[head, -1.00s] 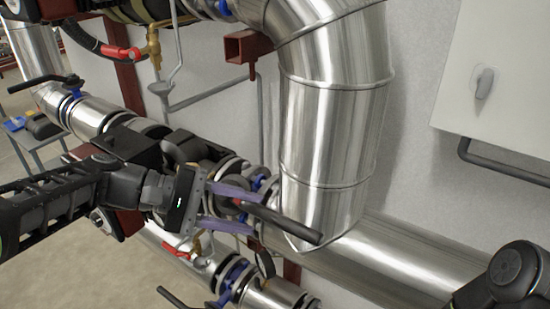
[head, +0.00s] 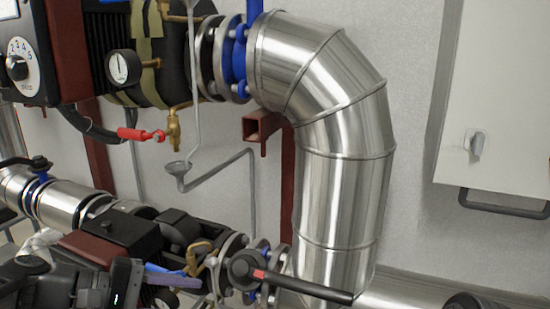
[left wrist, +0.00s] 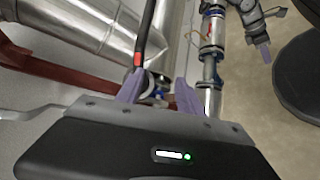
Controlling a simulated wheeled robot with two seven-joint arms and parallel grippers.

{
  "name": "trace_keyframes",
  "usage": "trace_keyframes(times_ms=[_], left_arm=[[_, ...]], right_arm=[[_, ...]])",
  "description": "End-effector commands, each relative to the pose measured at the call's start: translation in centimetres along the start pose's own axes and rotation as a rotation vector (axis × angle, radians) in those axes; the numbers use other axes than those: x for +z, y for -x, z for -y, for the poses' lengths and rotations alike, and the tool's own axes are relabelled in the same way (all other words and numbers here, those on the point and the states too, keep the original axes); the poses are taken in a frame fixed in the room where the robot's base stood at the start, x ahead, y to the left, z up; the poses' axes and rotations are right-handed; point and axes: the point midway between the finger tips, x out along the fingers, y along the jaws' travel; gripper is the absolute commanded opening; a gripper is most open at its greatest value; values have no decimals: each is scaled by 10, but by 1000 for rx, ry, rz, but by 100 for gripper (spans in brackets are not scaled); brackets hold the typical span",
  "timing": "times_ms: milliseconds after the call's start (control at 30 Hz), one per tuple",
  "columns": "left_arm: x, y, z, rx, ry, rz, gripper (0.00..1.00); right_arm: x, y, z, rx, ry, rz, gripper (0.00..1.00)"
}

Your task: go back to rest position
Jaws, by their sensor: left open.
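My left gripper (head: 172,277) is low in the head view, to the left of a black valve lever (head: 305,287) with a red mark. Its purple fingers are apart with nothing held between them; the lower finger is partly hidden. In the left wrist view the two fingers (left wrist: 158,92) point away from the camera, and the lever (left wrist: 147,35) with its red band shows beyond the left finger. A grey arm end with a purple fingertip (left wrist: 265,52), apparently my right gripper, is at the upper right of that view; its opening is unclear.
A pressure gauge (head: 124,67), a red-handled valve (head: 138,134) and a grey drain funnel (head: 178,168) are above my gripper. A white cabinet (head: 490,90) hangs at the right.

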Motion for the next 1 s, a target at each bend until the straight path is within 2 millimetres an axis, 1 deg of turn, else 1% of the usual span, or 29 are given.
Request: trace_keyframes(times_ms=[167, 267, 367, 467, 567, 600, 667, 700, 767, 800, 833, 867, 900, 967, 1000], left_arm=[[-31, -3, 15, -46, -27, -129, 44], [-54, -7, 31, -94, -46, -215, 44], [-80, -15, 55, -163, -67, -299, 44], [-106, -28, 88, -253, -100, -376, 44], [-133, -47, 134, -374, -156, -444, 44], [-144, -57, 159, -433, -191, -466, 44], [-155, -78, 201, -530, -266, -482, 44], [-158, -95, 231, -590, -328, -479, 44], [-154, -121, 273, -660, -422, -452, 44], [-146, -139, 299, -691, -481, -420, 44], [-136, -152, 318, -708, -520, -389, 44], [-125, -164, 336, -720, -554, -355, 44], [-109, -179, 357, -730, -589, -306, 44], [-82, -197, 386, -739, -617, -230, 44], [-64, -205, 404, -745, -623, -179, 44]], right_arm=[[-1, 0, -1, 1, -3, -1, 36], [0, 0, -1, 1, -2, -1, 36], [0, 0, -1, 1, -1, -1, 36], [0, 0, -1, 1, -2, -1, 36], [0, 0, -1, 1, -2, -1, 36], [0, 0, -1, 1, -2, -1, 36], [0, 0, -1, 1, -2, -1, 36], [0, 0, -1, 1, -2, -1, 36], [0, 0, -1, 1, -2, -1, 36], [0, 0, -1, 1, -2, -1, 36], [0, 0, -1, 1, -2, -1, 36], [0, 0, -1, 1, -2, -1, 36], [0, 0, -1, 1, -2, -1, 36], [0, 0, -1, 1, -2, -1, 36], [0, 0, -1, 1, -2, -1, 36]])
